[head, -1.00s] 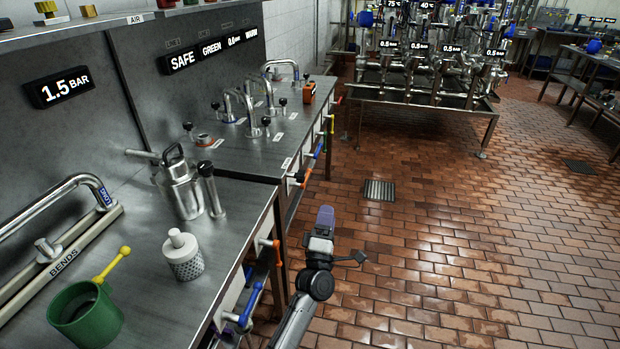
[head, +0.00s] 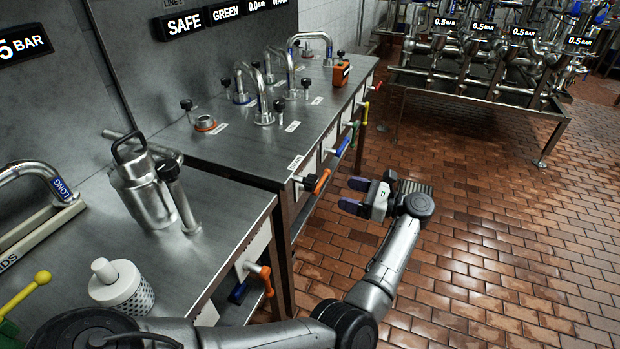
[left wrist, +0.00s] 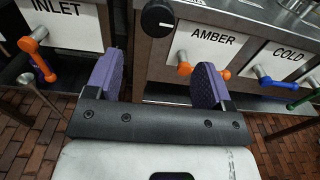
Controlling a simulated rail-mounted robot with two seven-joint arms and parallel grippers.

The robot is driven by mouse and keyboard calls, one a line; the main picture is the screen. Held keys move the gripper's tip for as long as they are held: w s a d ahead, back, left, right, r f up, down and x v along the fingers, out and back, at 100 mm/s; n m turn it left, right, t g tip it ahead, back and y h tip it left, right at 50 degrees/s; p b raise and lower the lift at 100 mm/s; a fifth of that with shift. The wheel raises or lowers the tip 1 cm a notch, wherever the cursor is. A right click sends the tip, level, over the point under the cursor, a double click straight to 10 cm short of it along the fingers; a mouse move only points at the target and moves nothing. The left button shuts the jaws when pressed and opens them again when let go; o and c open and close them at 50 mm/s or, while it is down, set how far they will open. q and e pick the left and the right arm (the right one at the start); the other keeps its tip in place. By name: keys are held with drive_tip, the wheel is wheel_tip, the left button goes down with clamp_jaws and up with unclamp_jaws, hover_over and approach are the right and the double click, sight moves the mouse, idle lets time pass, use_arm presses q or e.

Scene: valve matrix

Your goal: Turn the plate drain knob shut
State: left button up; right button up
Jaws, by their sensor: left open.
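A round black knob (head: 309,182) sticks out from the front of the rear bench, near its corner, beside an orange handle. In the left wrist view the black knob (left wrist: 157,17) has a white mark on its face and sits on the steel front left of the AMBER plate. No label naming it as the plate drain knob is readable. My left gripper (head: 353,195) is open and empty, with purple fingers pointing toward the bench front. In the left wrist view the gripper (left wrist: 160,62) straddles a line toward the knob, still apart from it. My right gripper is not in view.
Beside the knob are the AMBER plate's orange handle (left wrist: 184,68) and the COLD plate's blue handle (left wrist: 264,76). The INLET plate's orange handle (left wrist: 39,33) is on the left. A steel jug (head: 143,190) stands on the near bench. The brick floor (head: 480,250) to the right is open.

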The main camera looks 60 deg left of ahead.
sight(315, 185)
use_arm(q)
drive_tip(key=b+x, duration=0.1)
drive_tip(key=x, duration=1.1)
drive_tip(key=shift+s+f+b, duration=0.1)
drive_tip(key=shift+s+b, duration=0.1)
drive_tip(key=shift+b, duration=0.2)
drive_tip(key=shift+s+a, duration=0.25)
drive_tip(key=shift+a, duration=0.15)
drive_tip(key=c, duration=0.9)
